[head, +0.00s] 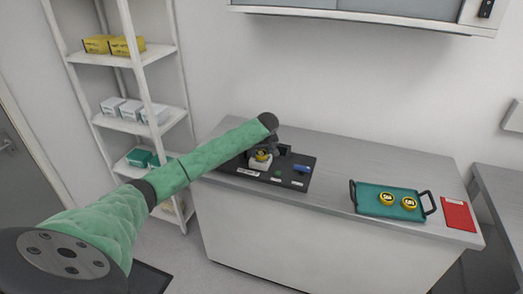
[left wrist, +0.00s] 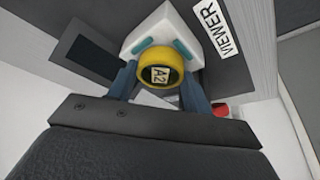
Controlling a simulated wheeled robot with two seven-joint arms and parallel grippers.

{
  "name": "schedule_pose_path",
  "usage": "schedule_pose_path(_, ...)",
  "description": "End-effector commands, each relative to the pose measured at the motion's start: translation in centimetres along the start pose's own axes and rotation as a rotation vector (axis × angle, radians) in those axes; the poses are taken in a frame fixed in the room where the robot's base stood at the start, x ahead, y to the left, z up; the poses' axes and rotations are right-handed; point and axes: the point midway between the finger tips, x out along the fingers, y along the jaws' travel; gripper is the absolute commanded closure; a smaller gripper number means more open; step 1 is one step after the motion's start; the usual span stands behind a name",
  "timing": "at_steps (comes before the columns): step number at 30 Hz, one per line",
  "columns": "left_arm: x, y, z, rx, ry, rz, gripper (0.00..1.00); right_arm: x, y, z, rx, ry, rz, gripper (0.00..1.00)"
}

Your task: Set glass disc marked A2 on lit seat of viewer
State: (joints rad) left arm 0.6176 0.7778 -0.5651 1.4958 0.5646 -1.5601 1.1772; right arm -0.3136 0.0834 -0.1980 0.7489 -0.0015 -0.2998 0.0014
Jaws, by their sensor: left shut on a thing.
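The yellow-rimmed glass disc marked A2 (left wrist: 161,76) is between the fingers of my left gripper (left wrist: 163,88), which is shut on it. In the head view the disc (head: 262,156) shows at the end of my left arm, over the white block of the viewer (head: 259,165). In the left wrist view the white viewer block (left wrist: 192,22), with teal strips, is right behind the disc, beside a label reading VIEWER. I cannot tell whether the disc touches the seat, which it partly hides. My right gripper is not in view.
The viewer is on a dark board (head: 268,178) with a blue item (head: 301,169). To the right, a teal tray (head: 372,205) with black handles holds two yellow discs (head: 386,198). A red card (head: 458,214) lies beside it. Bare bench lies between board and tray.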

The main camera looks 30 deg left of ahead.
Motion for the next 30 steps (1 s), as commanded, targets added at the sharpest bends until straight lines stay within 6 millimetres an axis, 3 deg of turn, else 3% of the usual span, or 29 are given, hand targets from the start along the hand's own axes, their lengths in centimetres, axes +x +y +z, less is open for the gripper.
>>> schedule_pose_path(9, 0.2, 0.0, 0.1, 0.000, -0.001, 0.000, 0.74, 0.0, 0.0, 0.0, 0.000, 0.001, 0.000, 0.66)
schedule_pose_path(10, 0.2, 0.0, 0.1, 0.000, 0.000, 0.000, 0.44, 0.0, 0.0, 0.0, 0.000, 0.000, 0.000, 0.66)
schedule_pose_path(12, 0.2, 0.0, 0.1, 0.000, 0.000, 0.000, 0.31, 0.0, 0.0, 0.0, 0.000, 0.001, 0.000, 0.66)
schedule_pose_path(13, 0.2, 0.0, 0.1, 0.000, 0.000, 0.000, 0.29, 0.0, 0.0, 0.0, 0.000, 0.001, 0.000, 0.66)
schedule_pose_path(22, 0.1, 0.0, 0.0, 0.000, 0.000, 0.000, 0.29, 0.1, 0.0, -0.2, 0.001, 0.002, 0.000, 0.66)
schedule_pose_path(27, -1.1, 0.1, 0.1, 0.000, 0.001, 0.001, 0.29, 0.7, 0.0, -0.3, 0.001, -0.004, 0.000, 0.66)
schedule_pose_path(30, -2.8, 0.0, 0.1, 0.000, 0.002, 0.002, 0.29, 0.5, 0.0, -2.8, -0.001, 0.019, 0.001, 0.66)
